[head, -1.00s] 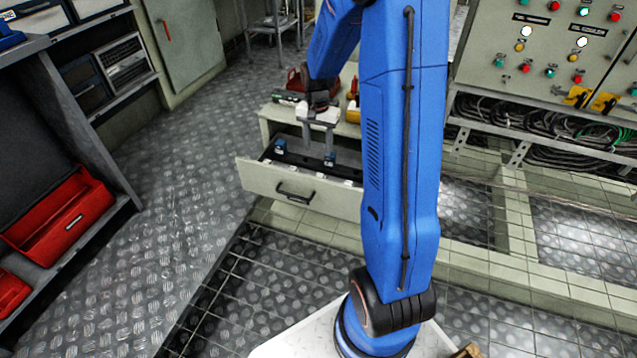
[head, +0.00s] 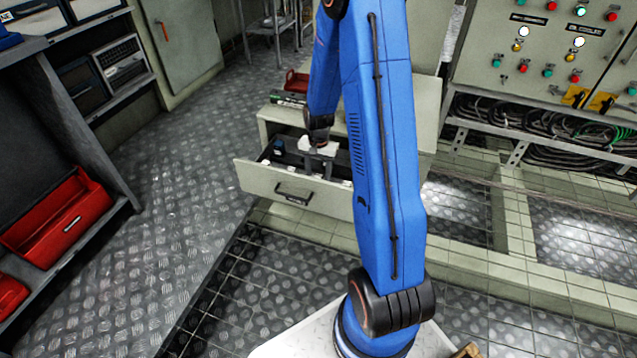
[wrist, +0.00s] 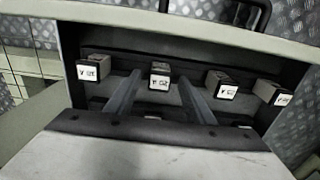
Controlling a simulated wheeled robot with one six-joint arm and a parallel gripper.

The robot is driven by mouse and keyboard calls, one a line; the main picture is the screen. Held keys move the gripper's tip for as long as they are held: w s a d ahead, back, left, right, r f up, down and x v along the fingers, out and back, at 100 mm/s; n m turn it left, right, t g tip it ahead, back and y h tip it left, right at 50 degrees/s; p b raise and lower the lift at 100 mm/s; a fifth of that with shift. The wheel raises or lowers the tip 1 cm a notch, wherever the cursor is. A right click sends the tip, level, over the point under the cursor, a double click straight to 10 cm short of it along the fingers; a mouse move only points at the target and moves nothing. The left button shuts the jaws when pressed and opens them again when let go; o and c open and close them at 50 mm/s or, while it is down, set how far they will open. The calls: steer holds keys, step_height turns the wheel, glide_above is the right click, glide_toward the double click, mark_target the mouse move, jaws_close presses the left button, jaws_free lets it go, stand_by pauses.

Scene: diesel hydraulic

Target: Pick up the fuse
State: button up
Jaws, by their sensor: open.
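Several box-shaped dark fuses with white labelled faces sit in a row inside the open drawer (head: 255,178). In the wrist view these are a left fuse (wrist: 95,68), a middle fuse (wrist: 159,76), a right fuse (wrist: 222,85) and one at the far right (wrist: 272,93). My gripper (wrist: 158,84) is open, with one finger on each side of the middle fuse and gaps between. In the head view my gripper (head: 318,158) is down in the drawer, its fingertips hard to see. My gripper's body hides most of a nearer row.
A control panel (head: 550,45) stands at the right, and a shelf with red bins (head: 60,215) at the left.

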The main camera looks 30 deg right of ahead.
steer(key=shift+f, duration=1.25)
steer(key=shift+c, duration=0.2)
steer(key=c, duration=1.1)
steer(key=shift+r, duration=0.15)
